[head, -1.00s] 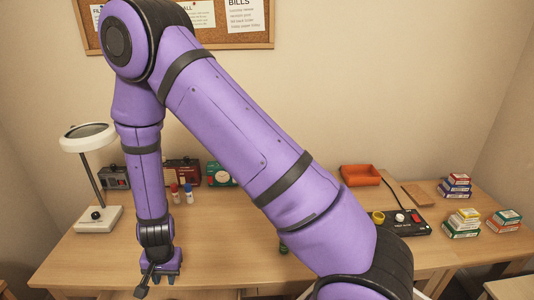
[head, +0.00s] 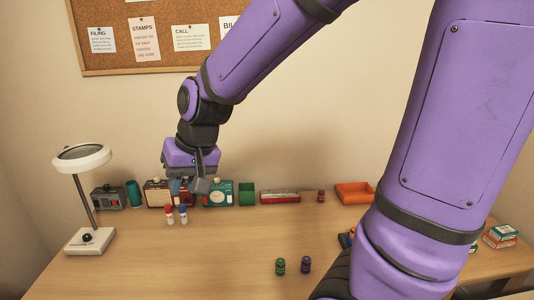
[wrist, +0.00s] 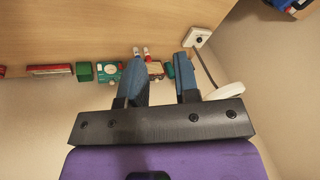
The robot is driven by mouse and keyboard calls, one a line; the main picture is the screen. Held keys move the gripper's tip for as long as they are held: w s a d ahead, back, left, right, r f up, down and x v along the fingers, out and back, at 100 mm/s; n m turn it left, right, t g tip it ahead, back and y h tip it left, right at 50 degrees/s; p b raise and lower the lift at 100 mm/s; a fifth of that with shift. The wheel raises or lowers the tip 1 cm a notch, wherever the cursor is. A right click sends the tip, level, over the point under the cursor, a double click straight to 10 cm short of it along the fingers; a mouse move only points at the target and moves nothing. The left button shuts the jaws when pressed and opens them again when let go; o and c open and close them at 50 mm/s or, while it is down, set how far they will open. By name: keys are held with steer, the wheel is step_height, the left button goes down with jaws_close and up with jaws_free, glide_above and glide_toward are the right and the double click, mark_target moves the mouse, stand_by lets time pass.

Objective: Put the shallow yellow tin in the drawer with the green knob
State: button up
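I cannot make out the shallow yellow tin in either current view; my arm covers the right part of the desk in the head view. The drawer with the green knob does not show either. My gripper (head: 187,188) hangs above the left back of the desk, by the radios. In the wrist view my gripper (wrist: 158,62) has its two blue-grey fingers apart, with nothing between them but the background.
The desk (head: 210,255) has free room at front centre. Two small bottles (head: 183,215) stand below my gripper. A lamp (head: 90,238) is at left. Radios (head: 218,193), a green box (head: 247,194) and an orange tray (head: 354,193) line the back. Green (head: 280,266) and purple (head: 306,264) bottles stand in front.

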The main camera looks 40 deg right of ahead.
steer(key=s+d+r+n+t+h, duration=0.1)
steer(key=s+d+r, duration=0.3)
steer(key=s, duration=0.3)
steer(key=s+d+r+h, duration=0.1)
steer(key=s+d+r, duration=0.3)
steer(key=s, duration=0.4)
steer(key=shift+d+r+n+t, duration=0.25)
steer(key=shift+r+n+t, duration=0.15)
steer(key=shift+c, duration=0.2)
